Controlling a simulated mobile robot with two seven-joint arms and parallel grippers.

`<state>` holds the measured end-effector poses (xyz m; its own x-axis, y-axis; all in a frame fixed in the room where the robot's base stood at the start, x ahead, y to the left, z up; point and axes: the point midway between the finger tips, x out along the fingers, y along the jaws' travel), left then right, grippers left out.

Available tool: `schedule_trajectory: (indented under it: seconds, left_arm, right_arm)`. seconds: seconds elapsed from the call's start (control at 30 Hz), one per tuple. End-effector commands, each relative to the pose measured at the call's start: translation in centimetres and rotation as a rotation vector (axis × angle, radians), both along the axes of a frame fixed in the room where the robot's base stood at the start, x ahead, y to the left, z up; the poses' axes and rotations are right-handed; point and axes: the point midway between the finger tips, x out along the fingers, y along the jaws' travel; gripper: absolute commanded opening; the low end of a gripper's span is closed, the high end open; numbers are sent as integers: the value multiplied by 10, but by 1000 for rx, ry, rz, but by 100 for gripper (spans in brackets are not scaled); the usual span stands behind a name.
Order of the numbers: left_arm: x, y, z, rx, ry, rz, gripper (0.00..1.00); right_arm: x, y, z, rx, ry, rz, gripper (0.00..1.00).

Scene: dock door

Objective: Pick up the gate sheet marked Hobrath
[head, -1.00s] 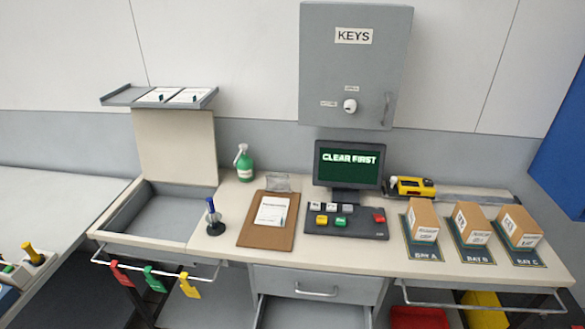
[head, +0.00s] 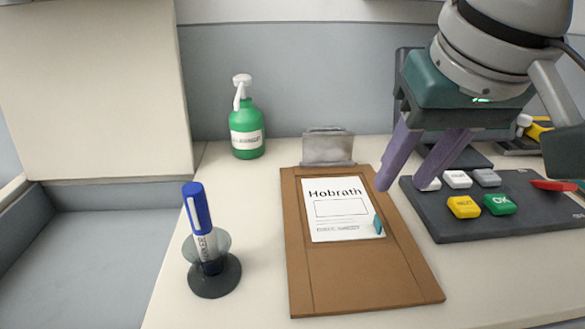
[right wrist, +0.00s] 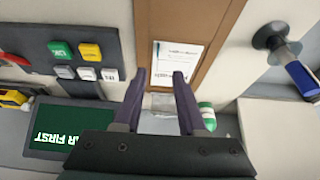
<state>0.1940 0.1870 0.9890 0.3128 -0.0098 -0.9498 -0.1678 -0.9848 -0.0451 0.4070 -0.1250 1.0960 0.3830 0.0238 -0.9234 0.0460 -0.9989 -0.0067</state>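The gate sheet marked Hobrath (head: 340,222) is a white page lying flat on a brown clipboard (head: 410,280). A small teal tab (head: 379,225) sits at its lower right edge. In the right wrist view the sheet (right wrist: 175,58) lies just beyond the fingertips, and the clipboard (right wrist: 213,22) runs away past it. My right gripper (head: 404,187) is open and empty, with purple fingers apart above the area right of the sheet. It also shows in the right wrist view (right wrist: 158,77). My left gripper is not in view.
A button panel (head: 450,222) lies close on the right. An open grey tray (head: 80,250) is far left.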

Motion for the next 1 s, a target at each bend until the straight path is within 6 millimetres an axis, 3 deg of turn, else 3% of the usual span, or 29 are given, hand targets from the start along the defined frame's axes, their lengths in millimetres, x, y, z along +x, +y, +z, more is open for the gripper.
schedule_trajectory:
  seconds: [0.03,0.47,0.73,1.0]
  left_arm:
    - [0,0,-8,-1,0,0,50]
    - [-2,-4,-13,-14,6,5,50]
    - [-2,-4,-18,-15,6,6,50]
    - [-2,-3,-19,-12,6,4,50]
  right_arm:
    - [2,-2,-6,-4,-1,-7,40]
    - [22,-2,-49,-5,0,-13,40]
    - [38,-3,-86,-7,0,-13,40]
    - [42,-3,-93,-5,-4,-11,40]
